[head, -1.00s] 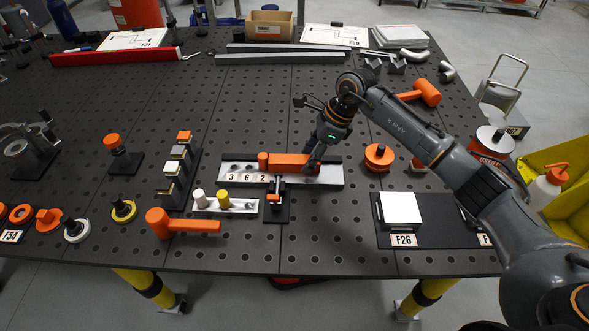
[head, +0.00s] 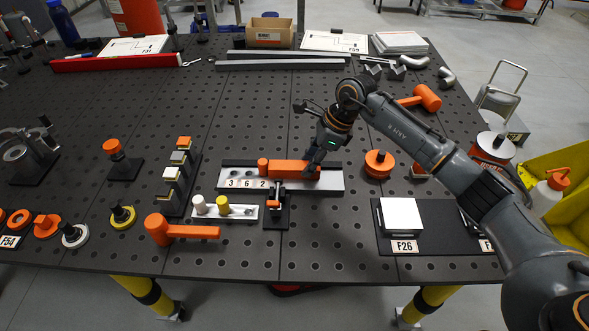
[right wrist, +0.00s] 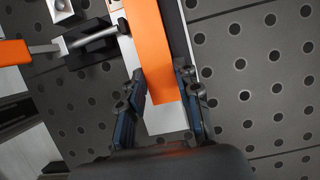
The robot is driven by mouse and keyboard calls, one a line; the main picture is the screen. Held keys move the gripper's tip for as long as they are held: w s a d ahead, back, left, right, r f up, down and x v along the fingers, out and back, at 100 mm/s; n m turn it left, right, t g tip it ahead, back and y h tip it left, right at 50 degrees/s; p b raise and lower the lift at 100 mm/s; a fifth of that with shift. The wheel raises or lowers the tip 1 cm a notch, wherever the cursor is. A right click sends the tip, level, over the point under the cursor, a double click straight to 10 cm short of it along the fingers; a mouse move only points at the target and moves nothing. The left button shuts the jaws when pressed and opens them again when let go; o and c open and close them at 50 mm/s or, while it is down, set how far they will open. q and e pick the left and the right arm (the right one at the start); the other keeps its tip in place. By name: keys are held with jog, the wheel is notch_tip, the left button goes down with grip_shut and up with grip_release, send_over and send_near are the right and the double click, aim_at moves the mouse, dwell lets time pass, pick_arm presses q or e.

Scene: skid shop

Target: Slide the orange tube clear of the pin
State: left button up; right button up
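The orange tube (head: 292,169), a long bar-like piece, lies along a pale metal plate (head: 332,181); a rounded orange end (head: 263,165) shows at its left. My right gripper (head: 314,171) is at the tube's right end. In the right wrist view its fingers (right wrist: 162,90) sit close against both sides of the orange tube (right wrist: 150,45), near its free end. A small clamp (head: 276,196) with a metal rod stands at the plate's front edge; the rod's tip reaches the tube's side in the wrist view. I cannot make out the pin. My left gripper is out of view.
Number tiles (head: 247,183) sit by the plate's left end. A peg block (head: 238,212) and an orange mallet (head: 180,230) lie in front. The perforated table is clear behind the plate.

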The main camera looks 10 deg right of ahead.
jog(key=shift+d, duration=0.15)
dwell(0.3)
jog(key=shift+s+d, duration=0.2)
jog(key=shift+d, duration=0.45)
jog(key=shift+s+d+b, duration=0.1)
jog(key=shift+d+b, duration=0.2)
jog(key=shift+d, duration=0.15)
jog(key=shift+s+d+r, duration=0.1)
jog(key=shift+s+d, duration=0.05)
jog(key=shift+d, duration=0.45)
jog(key=o, duration=1)
jog(key=shift+o, duration=0.6)
jog(key=shift+o, duration=0.7)
